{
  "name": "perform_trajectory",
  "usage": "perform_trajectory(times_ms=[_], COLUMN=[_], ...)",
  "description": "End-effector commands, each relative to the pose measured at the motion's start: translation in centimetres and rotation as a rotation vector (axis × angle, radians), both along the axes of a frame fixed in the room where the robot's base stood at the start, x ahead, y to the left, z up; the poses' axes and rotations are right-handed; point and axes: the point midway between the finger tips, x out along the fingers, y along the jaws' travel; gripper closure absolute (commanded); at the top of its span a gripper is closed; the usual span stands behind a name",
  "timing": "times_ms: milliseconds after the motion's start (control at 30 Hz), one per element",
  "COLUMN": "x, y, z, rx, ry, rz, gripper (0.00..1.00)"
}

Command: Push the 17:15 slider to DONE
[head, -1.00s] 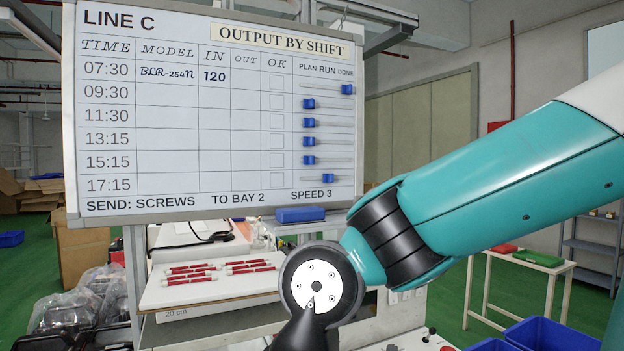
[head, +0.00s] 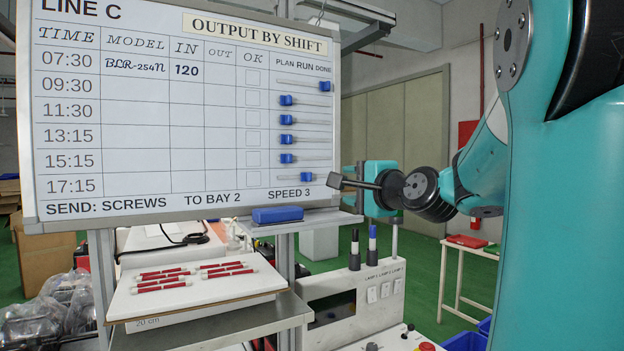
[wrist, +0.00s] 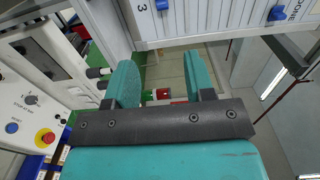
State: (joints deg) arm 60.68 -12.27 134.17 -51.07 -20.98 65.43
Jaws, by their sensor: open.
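The 17:15 slider is a blue knob (head: 306,177) on the bottom track of the whiteboard (head: 120,190), near the middle of its track, below RUN. In the wrist view the knob (wrist: 162,4) shows at the top edge beside the printed 3. My gripper (head: 376,188), with teal fingers, is just right of the board's lower right edge, near that slider's height. It is partly hidden by dark arm parts. In the wrist view my gripper (wrist: 160,74) is open with nothing between its fingers. It appears apart from the knob.
The 07:30 slider (head: 325,86) is at DONE; several others sit left, under PLAN. A blue eraser (head: 278,214) lies on the ledge below the board. Two markers (head: 355,249) stand on a white panel below my gripper. A red button (wrist: 45,138) is on the control panel.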

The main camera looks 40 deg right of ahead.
Motion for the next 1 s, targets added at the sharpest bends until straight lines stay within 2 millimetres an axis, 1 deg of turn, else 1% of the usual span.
perform_trajectory(times_ms=[67, 167, 267, 600, 700, 833, 1000], x=[0.3, 1.6, 3.6, 11.2, 13.1, 15.0, 16.4], y=[-0.4, -0.7, -1.1, -3.0, -3.6, -4.1, -4.5], z=[0.4, 0.5, 0.6, 0.6, 0.6, 0.5, 0.3], rx=[0.006, 0.009, 0.009, 0.007, 0.006, 0.005, 0.005], ry=[-0.011, -0.010, -0.008, -0.005, -0.006, -0.006, -0.006], rz=[-0.008, -0.004, -0.002, -0.003, -0.005, -0.006, -0.007], gripper=[0.51, 0.51, 0.51, 0.51, 0.51, 0.51, 0.51])
